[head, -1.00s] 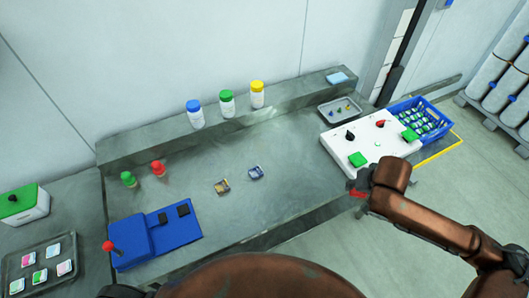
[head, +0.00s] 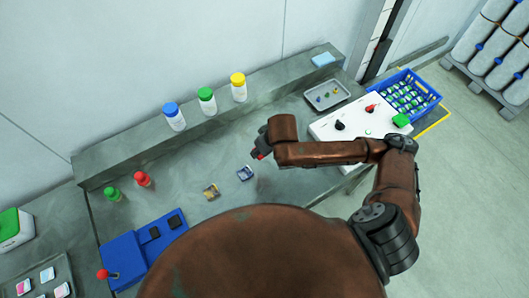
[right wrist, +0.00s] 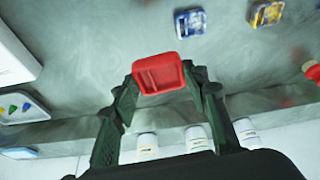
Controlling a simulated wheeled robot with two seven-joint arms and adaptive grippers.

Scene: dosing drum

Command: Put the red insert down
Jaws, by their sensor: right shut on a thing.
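The red insert (right wrist: 158,72) is a small rectangular red piece with shallow recesses. My right gripper (right wrist: 160,82) is shut on it, with a dark finger on each side. The insert looks to be held above the bench top; the exact height is hard to tell. My left gripper is not in view.
A blue insert (head: 245,173) and a yellow insert (head: 211,192) lie on the bench (head: 178,205). Bottles with blue, green and yellow caps stand behind on the ledge. A white panel (head: 325,131) and grey tray (head: 343,89) are to the right, a blue fixture (head: 125,255) to the left.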

